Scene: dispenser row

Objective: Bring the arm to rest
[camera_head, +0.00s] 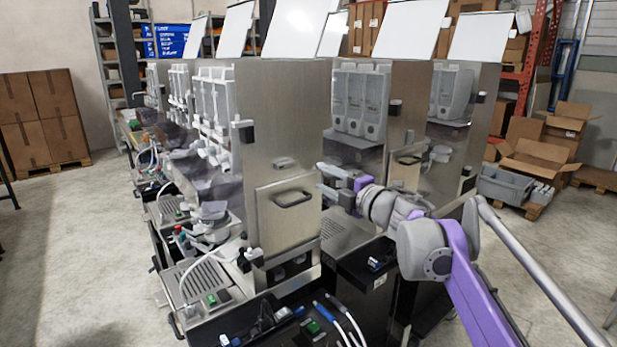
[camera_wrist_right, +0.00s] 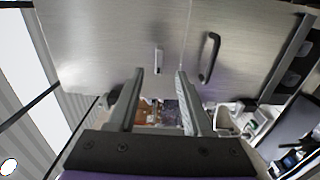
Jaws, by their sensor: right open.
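My right arm (camera_head: 440,250), grey and purple, reaches in from the right in the head view. Its gripper (camera_head: 322,184) is in front of the dispenser row, just right of a steel dispenser side panel (camera_head: 290,110). In the right wrist view the two grey fingers of the gripper (camera_wrist_right: 160,90) stand apart with nothing between them. Beyond them is a brushed steel panel (camera_wrist_right: 100,40) with a dark handle (camera_wrist_right: 209,57) and a small light latch. I cannot tell whether a finger touches the panel. My left gripper is not in view.
Dispensers with clear canisters (camera_head: 360,100) stand close around the gripper. A black handle (camera_head: 293,198) sticks out of the near panel. Cables and a black tray (camera_head: 290,325) lie below. Cardboard boxes (camera_head: 45,120) stand at the left, with open floor before them.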

